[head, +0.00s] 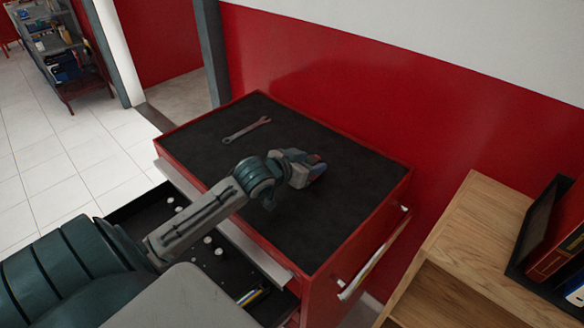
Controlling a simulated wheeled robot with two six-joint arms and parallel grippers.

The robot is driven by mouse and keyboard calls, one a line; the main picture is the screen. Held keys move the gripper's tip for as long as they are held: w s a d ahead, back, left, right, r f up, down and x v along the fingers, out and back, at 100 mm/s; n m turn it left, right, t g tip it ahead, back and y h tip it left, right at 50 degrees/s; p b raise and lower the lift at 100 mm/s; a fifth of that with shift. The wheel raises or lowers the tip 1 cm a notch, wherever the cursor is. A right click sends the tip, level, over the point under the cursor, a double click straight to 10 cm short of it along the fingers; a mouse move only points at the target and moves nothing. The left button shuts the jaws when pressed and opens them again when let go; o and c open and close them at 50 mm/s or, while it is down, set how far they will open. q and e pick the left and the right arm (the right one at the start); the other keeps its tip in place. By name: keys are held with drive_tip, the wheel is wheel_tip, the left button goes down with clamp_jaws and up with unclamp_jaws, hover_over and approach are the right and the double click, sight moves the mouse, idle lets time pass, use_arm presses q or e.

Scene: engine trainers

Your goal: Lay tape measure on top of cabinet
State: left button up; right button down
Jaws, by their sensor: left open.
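The cabinet is a red tool chest (325,287) with a black top surface. My left arm reaches in from the left over an open drawer, and its gripper (308,167) is open low over the middle of the top. A small red and blue item (318,170) shows at the fingertips. It may be the tape measure, but the gripper hides most of it, and I cannot tell whether it touches the top. My right gripper is not in view.
A wrench (246,130) lies on the cabinet top, toward the back left. An open drawer (222,262) holds small white pieces and other items. A wooden shelf unit (470,240) stands to the right. The top's right and front areas are clear.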

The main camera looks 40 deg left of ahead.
use_arm(q)
drive_tip(key=v, duration=0.7)
drive_tip(key=shift+s+a+r, duration=0.1)
drive_tip(key=shift+s, duration=0.15)
drive_tip(key=shift+s+r, duration=0.3)
drive_tip(key=shift+s, duration=0.3)
drive_tip(key=shift+f, duration=0.1)
